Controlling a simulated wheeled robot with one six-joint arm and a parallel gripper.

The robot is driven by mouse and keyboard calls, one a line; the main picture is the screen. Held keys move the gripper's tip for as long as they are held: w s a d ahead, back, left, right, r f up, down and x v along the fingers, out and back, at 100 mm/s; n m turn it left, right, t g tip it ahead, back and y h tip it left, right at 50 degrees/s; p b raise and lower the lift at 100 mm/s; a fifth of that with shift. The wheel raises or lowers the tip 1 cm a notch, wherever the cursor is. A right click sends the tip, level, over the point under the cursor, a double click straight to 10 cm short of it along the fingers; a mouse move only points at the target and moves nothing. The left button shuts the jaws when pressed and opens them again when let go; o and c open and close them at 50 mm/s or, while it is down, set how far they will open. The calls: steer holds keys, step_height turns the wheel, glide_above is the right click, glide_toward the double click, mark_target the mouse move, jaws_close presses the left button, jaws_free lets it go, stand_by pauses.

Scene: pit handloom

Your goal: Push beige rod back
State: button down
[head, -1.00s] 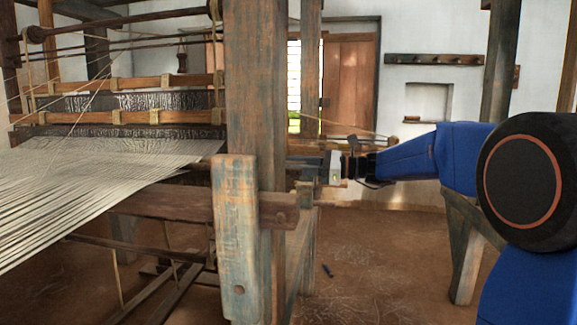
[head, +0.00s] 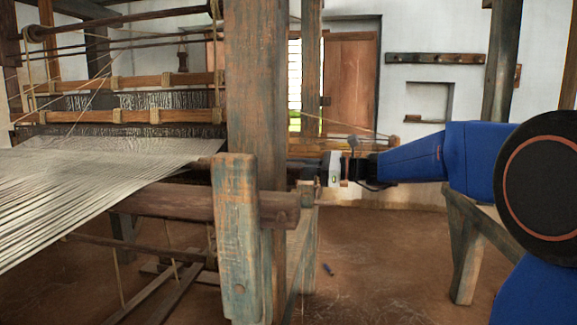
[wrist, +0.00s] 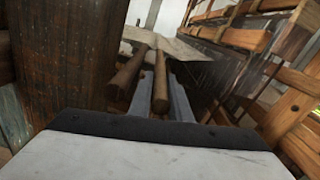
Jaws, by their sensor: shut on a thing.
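My gripper (head: 306,171) is beside the loom's front post, with its tip close to the wooden frame. In the wrist view my gripper (wrist: 158,76) has its grey fingers closed about a brown-beige rod (wrist: 160,92). The rod runs away from me toward the pale cloth (wrist: 180,48). A second, similar brown rod (wrist: 125,77) lies just left of it, outside the fingers. I cannot tell for sure which of the two is the beige rod. The far ends of both are partly hidden in the dim loom, and the post covers much of them in the head view.
A thick wooden post (head: 255,100) and a short upright (head: 236,230) stand left of my gripper. In the wrist view a dark post (wrist: 40,60) is close on the left and the wooden beater frame (wrist: 240,38) on the right.

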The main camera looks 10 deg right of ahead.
steer(key=shift+s, duration=0.15)
steer(key=c, duration=1.6)
jaws_free()
steer(key=shift+c, duration=0.2)
